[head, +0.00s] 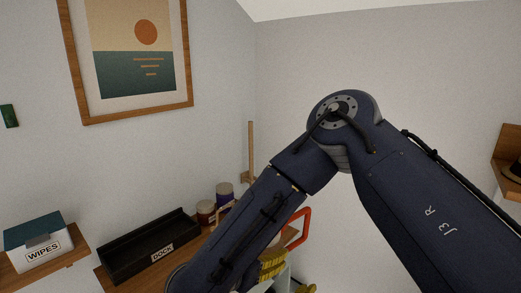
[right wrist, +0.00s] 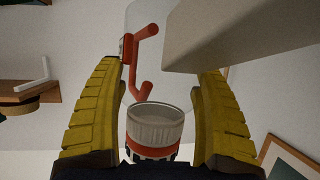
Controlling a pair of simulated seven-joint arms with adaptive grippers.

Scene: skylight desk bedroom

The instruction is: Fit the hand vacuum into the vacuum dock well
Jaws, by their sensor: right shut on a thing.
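The vacuum dock (head: 125,262) is a long, open black tray labelled DOCK on a wooden shelf at lower left in the head view. My right gripper (head: 272,266) has yellow fingers at the bottom of the head view, right of the dock and partly hidden by my forearm. It is shut on the hand vacuum, whose red handle (head: 308,224) shows beyond the forearm. In the right wrist view the yellow fingers (right wrist: 161,72) flank the vacuum's clear body, with its whitish ribbed cup (right wrist: 155,122) and red parts. My left gripper is out of view.
A WIPES box (head: 40,250) sits on a shelf left of the dock. A framed picture (head: 130,50) hangs above. A wooden shelf (head: 508,150) is at far right.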

